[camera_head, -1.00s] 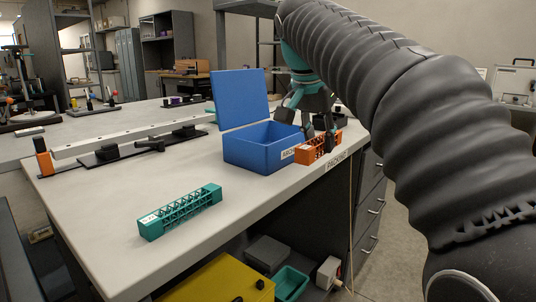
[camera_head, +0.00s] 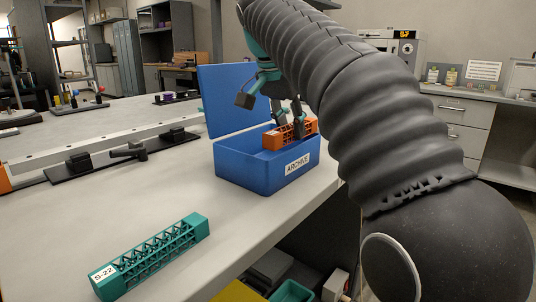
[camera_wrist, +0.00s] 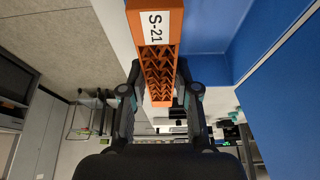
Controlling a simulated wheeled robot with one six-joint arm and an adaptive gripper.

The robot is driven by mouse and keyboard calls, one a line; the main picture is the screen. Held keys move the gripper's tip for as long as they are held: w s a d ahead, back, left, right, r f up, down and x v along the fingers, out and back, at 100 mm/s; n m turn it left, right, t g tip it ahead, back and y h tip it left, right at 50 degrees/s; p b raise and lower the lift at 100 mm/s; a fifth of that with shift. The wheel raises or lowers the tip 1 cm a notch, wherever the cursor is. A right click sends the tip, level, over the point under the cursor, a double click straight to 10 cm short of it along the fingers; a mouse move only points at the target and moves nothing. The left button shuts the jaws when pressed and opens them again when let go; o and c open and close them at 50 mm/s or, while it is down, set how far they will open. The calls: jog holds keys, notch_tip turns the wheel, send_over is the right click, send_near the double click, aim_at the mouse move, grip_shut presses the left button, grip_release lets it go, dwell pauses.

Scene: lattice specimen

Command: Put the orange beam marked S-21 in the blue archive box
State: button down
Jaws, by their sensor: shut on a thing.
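The orange lattice beam (camera_head: 289,134) is held in my gripper (camera_head: 290,128) at the top of the blue archive box (camera_head: 247,172). The box stands on the bench with its lid (camera_head: 232,102) raised and a white ARCHIVE label on its front. In the wrist view the beam (camera_wrist: 160,62) shows its S-21 label, and my gripper (camera_wrist: 160,97) is shut on it from both sides. The blue box wall (camera_wrist: 255,35) lies at the right of that view. Whether the beam's underside touches anything inside the box is hidden.
A teal lattice beam labelled S-22 (camera_head: 153,258) lies on the bench (camera_head: 110,208) in front of the box. A black fixture (camera_head: 128,154) and a pale rail lie at the back left. The bench's right edge runs close beside the box.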

jog(key=a+f, duration=0.1)
jog(key=w+a+f, duration=0.1)
jog(key=a, duration=0.1)
jog(key=w+a+f, duration=0.1)
jog(key=shift+w+a+f, duration=0.15)
jog(key=shift+w+a, duration=0.1)
jog(key=shift+a, duration=0.05)
jog(key=shift+f+b, duration=0.65)
jog(key=shift+f, duration=1.3)
jog(key=shift+f, duration=0.15)
jog(key=c, duration=0.9)
grip_release()
jog(key=shift+o, duration=0.2)
jog(key=p+v, duration=0.1)
jog(key=v, duration=1.1)
jog(key=shift+d, duration=0.1)
